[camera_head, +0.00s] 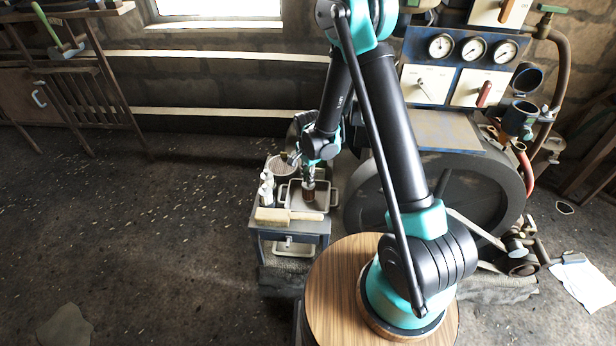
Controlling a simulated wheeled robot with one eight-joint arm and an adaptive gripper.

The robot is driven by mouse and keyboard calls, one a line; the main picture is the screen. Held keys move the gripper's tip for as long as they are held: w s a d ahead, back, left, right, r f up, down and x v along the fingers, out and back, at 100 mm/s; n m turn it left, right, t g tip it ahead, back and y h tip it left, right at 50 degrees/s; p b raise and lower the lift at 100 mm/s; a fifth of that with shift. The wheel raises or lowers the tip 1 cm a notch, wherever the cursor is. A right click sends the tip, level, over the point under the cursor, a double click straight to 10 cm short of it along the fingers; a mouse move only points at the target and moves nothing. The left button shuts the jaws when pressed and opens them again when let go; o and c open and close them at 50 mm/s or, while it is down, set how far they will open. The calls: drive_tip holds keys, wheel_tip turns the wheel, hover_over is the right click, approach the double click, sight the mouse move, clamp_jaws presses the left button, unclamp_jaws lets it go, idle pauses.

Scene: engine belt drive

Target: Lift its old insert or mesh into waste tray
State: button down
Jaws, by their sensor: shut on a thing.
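My gripper (309,183) is at the end of my arm, pointing down over a small side table. It is shut on a small brown cylindrical piece (309,193), which looks like the old insert. The piece is over a pale tray with raised rims (321,207). I cannot tell whether the piece touches the tray floor or hangs just above it. Part of the tray's back is hidden by my gripper.
The small grey table (290,228) also holds a ribbed round container (283,165), small white bottles (266,187) and a wooden-handled brush (272,215). The engine with gauges and a large wheel (480,195) stands close on the right. Open floor lies to the left.

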drive_tip(key=shift+f, duration=0.3)
idle(0.5)
drive_tip(key=c, duration=1.4)
unclamp_jaws()
drive_tip(key=shift+o, duration=0.2)
wheel_tip(320, 180, up, 14)
